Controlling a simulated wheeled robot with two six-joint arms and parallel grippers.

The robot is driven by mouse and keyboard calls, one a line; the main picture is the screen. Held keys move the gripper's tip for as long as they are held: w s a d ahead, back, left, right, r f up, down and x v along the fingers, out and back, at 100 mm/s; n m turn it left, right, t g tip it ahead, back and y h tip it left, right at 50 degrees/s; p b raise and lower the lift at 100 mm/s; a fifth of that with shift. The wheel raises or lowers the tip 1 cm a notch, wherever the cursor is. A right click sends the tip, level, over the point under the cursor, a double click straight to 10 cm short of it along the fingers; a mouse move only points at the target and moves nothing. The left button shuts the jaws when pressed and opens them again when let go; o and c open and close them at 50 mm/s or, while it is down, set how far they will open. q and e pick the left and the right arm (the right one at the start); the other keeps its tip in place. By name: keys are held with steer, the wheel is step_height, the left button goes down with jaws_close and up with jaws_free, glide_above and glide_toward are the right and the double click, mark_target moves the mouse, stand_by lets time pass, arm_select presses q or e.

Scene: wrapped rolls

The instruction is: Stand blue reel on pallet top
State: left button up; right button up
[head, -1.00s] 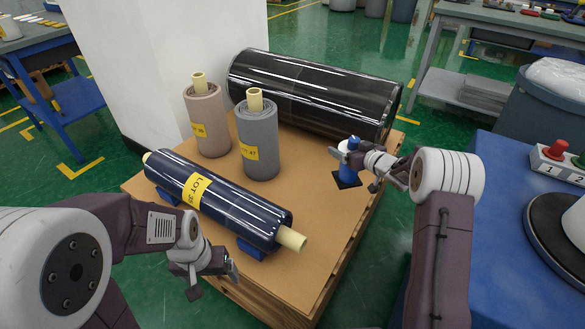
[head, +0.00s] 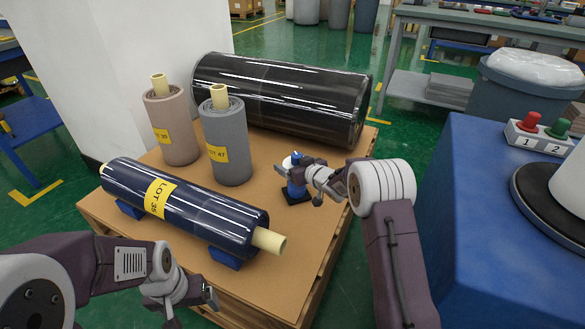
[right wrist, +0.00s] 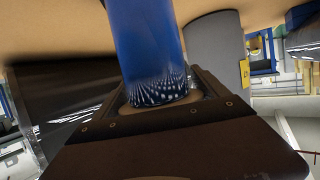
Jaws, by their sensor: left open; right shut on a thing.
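My left gripper (head: 205,300) is open and empty in front of the pallet's near edge.
A navy wrapped roll (head: 190,205) lies on blue chocks at the pallet's front left. A grey roll (head: 226,140) and a beige roll (head: 170,125) stand behind it. A large black roll (head: 285,97) lies along the back. A blue table (head: 465,190) stands at right.

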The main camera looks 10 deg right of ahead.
steer(key=shift+r, duration=0.15)
steer(key=o, duration=2)
steer(key=shift+f, duration=0.2)
steer(key=shift+c, duration=0.2)
steer(key=shift+r, duration=0.1)
steer(key=shift+s+r, duration=0.15)
steer(key=shift+r, duration=0.05)
steer(key=s+d+m+g+h+p, duration=0.1)
steer(key=s+d+g+h+p, duration=0.25)
steer(key=s, duration=0.75)
steer(key=s+d+m+g+h+p, duration=0.2)
steer(key=s+d, duration=0.3)
steer(key=s, duration=0.5)
steer(key=s+a+g, duration=0.1)
steer(key=s+g, duration=0.2)
steer(key=s, duration=0.6)
steer(key=s+a+f+m+g, duration=0.1)
steer(key=s+g, duration=0.2)
steer(key=s, duration=0.7)
steer(key=shift+a+f+m, duration=0.15)
steer(key=shift+a+m, duration=0.15)
